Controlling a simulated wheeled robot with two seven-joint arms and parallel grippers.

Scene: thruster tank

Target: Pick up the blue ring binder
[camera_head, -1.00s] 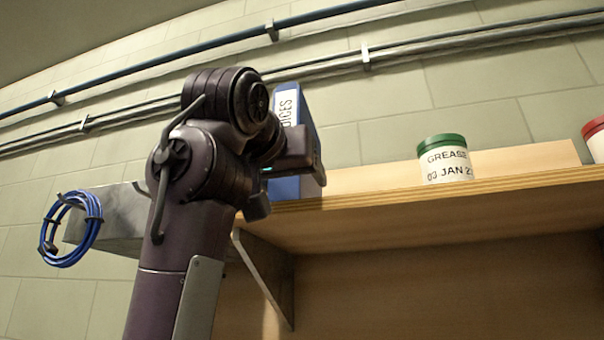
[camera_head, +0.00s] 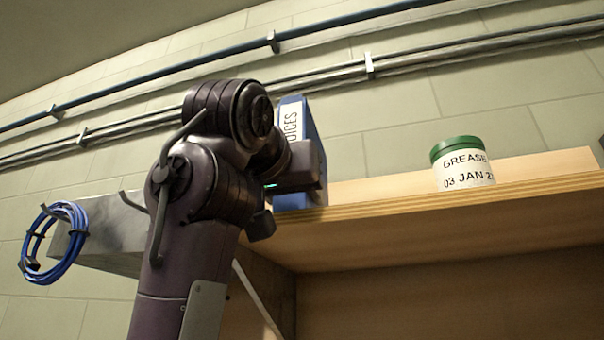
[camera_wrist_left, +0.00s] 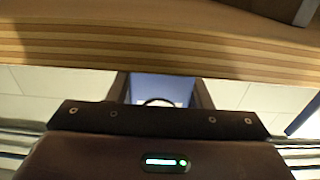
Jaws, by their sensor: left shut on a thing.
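The blue ring binder (camera_head: 311,126) stands upright at the left end of the wooden shelf, with a white label on its spine of which "DICES" can be read. My left gripper (camera_head: 305,176) is at the lower part of the binder, shut on it, and my arm hides part of the spine. In the left wrist view, the blue spine (camera_wrist_left: 152,86) with a dark ring shows between the fingers of my left gripper (camera_wrist_left: 160,92). The binder's base is at shelf level; whether it touches the board cannot be told. My right gripper is out of view.
The wooden shelf (camera_head: 420,201) runs to the right, its front edge close to my gripper. A green-lidded grease tin (camera_head: 464,165) stands on it, well right of the binder. A blue cable coil (camera_head: 55,243) hangs at the left by a grey metal box (camera_head: 105,225). Pipes run along the wall.

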